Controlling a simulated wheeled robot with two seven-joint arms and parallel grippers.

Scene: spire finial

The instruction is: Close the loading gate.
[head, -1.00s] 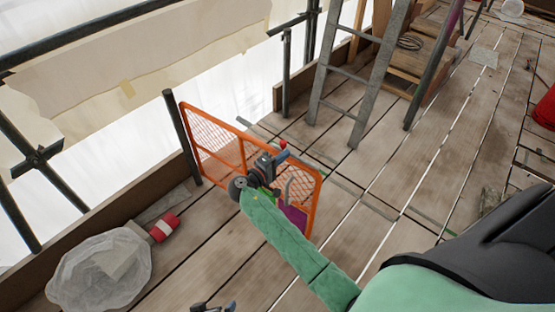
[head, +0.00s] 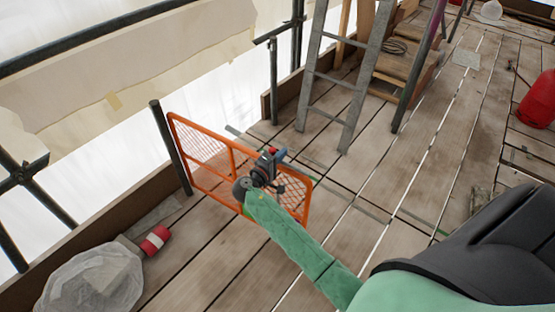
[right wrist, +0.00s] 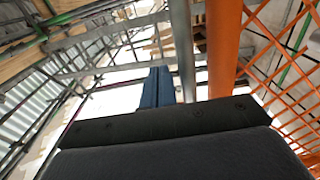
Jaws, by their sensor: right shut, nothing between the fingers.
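The loading gate (head: 199,150) is an orange frame with mesh. It hangs beside a dark post (head: 169,150) at the deck's edge and stands swung out over the boards, with a gap between its free end and the far post. My right gripper (head: 276,156) is at the gate's top rail towards its free end and hides part of the mesh. Its blue fingers (right wrist: 157,85) are together and empty in the right wrist view, beside an orange upright of the gate (right wrist: 224,45). Contact with the gate cannot be told. My left gripper is out of view.
A grey ladder (head: 318,70) stands beyond the gate, near another dark post (head: 273,85). A clear plastic bag (head: 90,280) and a red-and-white roll (head: 155,240) lie at lower left. A red container (head: 540,103) is at far right. The middle boards are largely clear.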

